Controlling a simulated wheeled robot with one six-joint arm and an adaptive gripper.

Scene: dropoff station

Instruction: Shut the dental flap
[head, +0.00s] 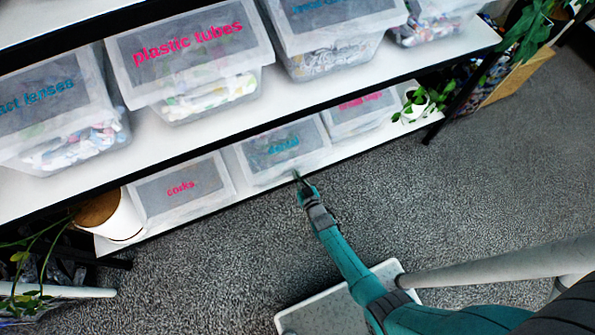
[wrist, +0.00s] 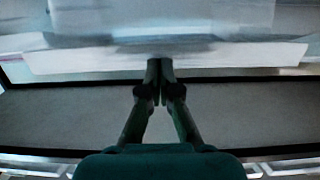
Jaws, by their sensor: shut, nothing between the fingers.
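The dental box (head: 262,175) is a translucent bin on the lower shelf, between the corks bin and a pink-labelled bin. Its grey flap (head: 270,140) carries blue lettering and slopes across the front; whether it is fully shut I cannot tell. My gripper (head: 298,178) is at the lower front edge of this box, at its right side. In the wrist view my gripper (wrist: 160,66) has its fingertips together and empty, at the lower edge of a pale, blurred box front (wrist: 90,60). Whether the tips touch it is unclear.
The corks bin (head: 180,190) and a white pot (head: 118,222) with a brown top stand to the left. The pink-labelled bin (head: 360,116) and a potted plant (head: 415,104) stand to the right. The upper shelf edge (head: 200,125) overhangs.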

